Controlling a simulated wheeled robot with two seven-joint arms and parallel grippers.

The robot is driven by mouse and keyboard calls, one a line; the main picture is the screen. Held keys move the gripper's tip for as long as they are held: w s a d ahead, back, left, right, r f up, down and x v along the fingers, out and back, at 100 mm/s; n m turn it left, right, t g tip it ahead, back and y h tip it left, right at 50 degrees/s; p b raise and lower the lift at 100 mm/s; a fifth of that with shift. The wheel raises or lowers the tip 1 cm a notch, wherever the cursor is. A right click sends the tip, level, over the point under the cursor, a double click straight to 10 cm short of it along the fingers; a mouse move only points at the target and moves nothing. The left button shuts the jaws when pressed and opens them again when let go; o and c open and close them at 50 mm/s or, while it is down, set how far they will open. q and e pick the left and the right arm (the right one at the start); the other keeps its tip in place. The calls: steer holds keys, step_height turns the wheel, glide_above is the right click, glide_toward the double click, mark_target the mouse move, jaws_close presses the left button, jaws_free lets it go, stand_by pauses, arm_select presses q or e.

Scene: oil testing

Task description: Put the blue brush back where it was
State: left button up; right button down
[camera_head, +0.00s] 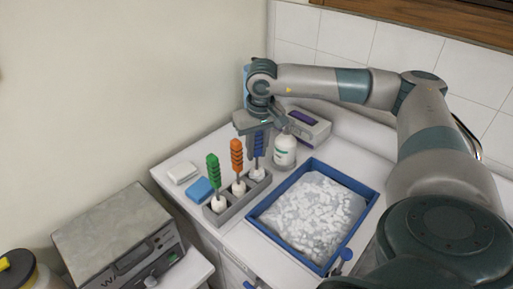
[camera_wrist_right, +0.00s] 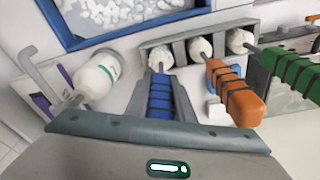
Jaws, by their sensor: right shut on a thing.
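The blue brush (camera_head: 259,143) stands upright at the far end of the grey rack (camera_head: 223,215), its white head at the rack's end compartment. My right gripper (camera_head: 257,132) is shut on its blue handle from above. In the right wrist view the blue handle (camera_wrist_right: 160,97) lies between the two fingers of my right gripper (camera_wrist_right: 160,100). The orange brush (camera_head: 237,155) and the green brush (camera_head: 213,168) stand in the same rack. How deep the blue brush's head sits is hard to tell. My left gripper is not in view.
A white bottle (camera_head: 284,152) stands close right of the blue brush. A blue-rimmed tray (camera_head: 262,231) of white pieces lies right of the rack. A blue sponge (camera_head: 199,190), a white block (camera_head: 182,172) and a white-purple device (camera_head: 309,127) are nearby.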

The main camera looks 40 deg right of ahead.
steer(key=shift+f, duration=0.1)
steer(key=c, duration=1.5)
jaws_free()
steer(key=shift+c, duration=0.2)
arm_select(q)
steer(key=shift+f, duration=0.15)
arm_select(e)
steer(key=shift+r, duration=0.2)
arm_select(q)
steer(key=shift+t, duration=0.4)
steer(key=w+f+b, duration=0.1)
steer(key=b, duration=0.1)
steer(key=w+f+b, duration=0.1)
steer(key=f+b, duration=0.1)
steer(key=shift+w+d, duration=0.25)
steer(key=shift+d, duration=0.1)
arm_select(e)
step_height(320, 180, up, 12)
steer(key=s, duration=0.1)
steer(key=shift+s+a, duration=0.25)
steer(key=shift+s, duration=0.05)
